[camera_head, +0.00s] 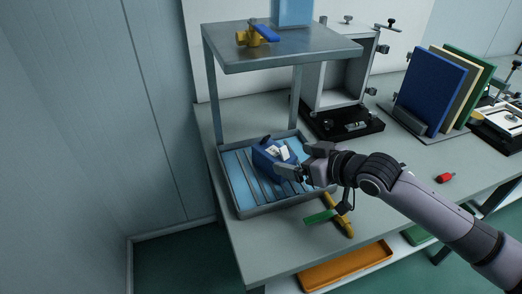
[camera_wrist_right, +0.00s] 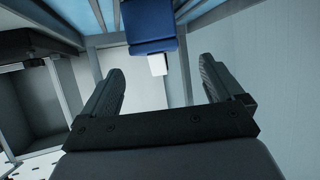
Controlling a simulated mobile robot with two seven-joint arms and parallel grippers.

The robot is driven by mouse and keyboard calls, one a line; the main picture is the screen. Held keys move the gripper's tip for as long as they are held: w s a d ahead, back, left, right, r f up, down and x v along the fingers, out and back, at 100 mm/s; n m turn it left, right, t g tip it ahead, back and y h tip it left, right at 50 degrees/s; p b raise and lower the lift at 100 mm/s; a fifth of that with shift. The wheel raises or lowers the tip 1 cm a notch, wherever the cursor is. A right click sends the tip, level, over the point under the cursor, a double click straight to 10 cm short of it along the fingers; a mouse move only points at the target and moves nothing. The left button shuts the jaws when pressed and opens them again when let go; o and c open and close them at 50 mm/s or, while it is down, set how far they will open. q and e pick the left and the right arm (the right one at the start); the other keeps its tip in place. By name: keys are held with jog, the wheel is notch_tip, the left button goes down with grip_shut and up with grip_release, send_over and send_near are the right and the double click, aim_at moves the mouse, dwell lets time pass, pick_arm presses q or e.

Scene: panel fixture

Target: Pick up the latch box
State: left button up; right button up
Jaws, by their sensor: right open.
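The latch box (camera_head: 264,157) is a blue box with white parts on its near side, sitting in a grey tray with a light blue slatted floor (camera_head: 236,176). My right gripper (camera_head: 287,167) reaches in from the right, close beside the box, and hides part of it. In the right wrist view the blue box (camera_wrist_right: 152,24) is at the top, with a white piece (camera_wrist_right: 157,64) below it. My right gripper (camera_wrist_right: 161,80) is open there, its fingers on either side of the white piece's line. Whether anything touches cannot be told. My left gripper is not in view.
A metal shelf (camera_head: 287,50) on posts stands over the tray and bears a yellow valve with a blue handle (camera_head: 257,36). A green-and-yellow tool (camera_head: 340,220) lies by the tray. An open grey cabinet (camera_head: 340,82) and upright panels (camera_head: 430,92) stand behind.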

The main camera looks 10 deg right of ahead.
aim_at(286, 154)
jog(key=shift+w+a, duration=0.25)
jog(key=shift+w, duration=0.2)
jog(key=shift+w+a+f, duration=0.25)
jog(key=shift+w, duration=0.2)
jog(key=shift+x, duration=2.75)
jog(key=shift+d+f, duration=0.1)
jog(key=shift+d, duration=0.05)
jog(key=c, duration=1.4)
jog(key=shift+o, duration=0.2)
notch_tip(286, 154, up, 10)
